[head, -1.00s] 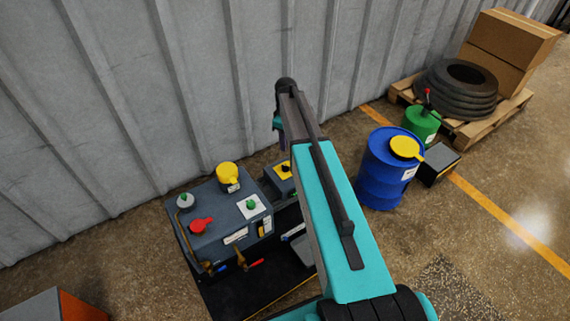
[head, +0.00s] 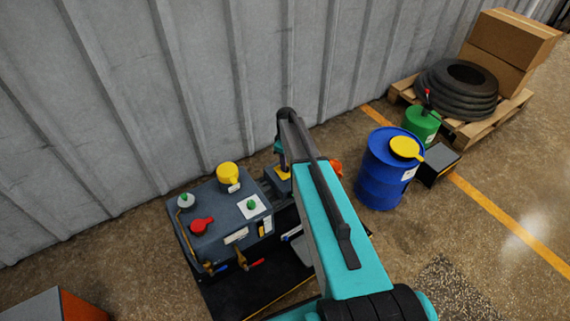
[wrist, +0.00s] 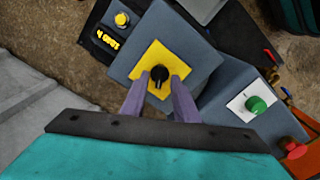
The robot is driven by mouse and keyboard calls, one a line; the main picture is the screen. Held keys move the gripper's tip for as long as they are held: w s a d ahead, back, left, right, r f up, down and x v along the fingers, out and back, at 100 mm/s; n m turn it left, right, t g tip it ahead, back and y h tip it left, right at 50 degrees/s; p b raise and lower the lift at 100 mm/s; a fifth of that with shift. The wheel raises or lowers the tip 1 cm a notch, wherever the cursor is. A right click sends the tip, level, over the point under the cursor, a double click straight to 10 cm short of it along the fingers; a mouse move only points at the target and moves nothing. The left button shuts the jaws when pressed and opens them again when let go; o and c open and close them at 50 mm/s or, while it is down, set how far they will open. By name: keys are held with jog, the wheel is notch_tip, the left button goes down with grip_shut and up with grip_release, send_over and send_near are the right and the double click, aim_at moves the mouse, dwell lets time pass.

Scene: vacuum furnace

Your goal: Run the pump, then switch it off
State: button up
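The small grey switch box (head: 272,182) stands beside the larger grey unit in the head view. In the wrist view, its yellow plate (wrist: 178,62) carries a black rotary knob (wrist: 159,74). My gripper (wrist: 160,79) is over the plate with its two purple fingers apart, one on each side of the knob. A gap shows between the knob and the fingers, and I cannot tell how far above the plate the tips are. In the head view, my arm partly hides the box and the knob.
The larger grey unit (head: 217,208) has a red knob (head: 201,226), a green button (head: 251,205) and a yellow cap (head: 228,173). A blue drum (head: 382,180) stands to the right; the wall is behind.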

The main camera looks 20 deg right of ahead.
jog(key=shift+f, duration=0.65)
grip_shut()
jog(key=shift+a, duration=0.3)
jog(key=shift+d, duration=0.15)
jog(key=shift+m, duration=0.3)
jog(key=m, duration=0.4)
jog(key=shift+m, duration=0.4)
jog(key=m, duration=0.6)
jog(key=shift+s+d+m, duration=0.1)
jog(key=shift+m, duration=0.2)
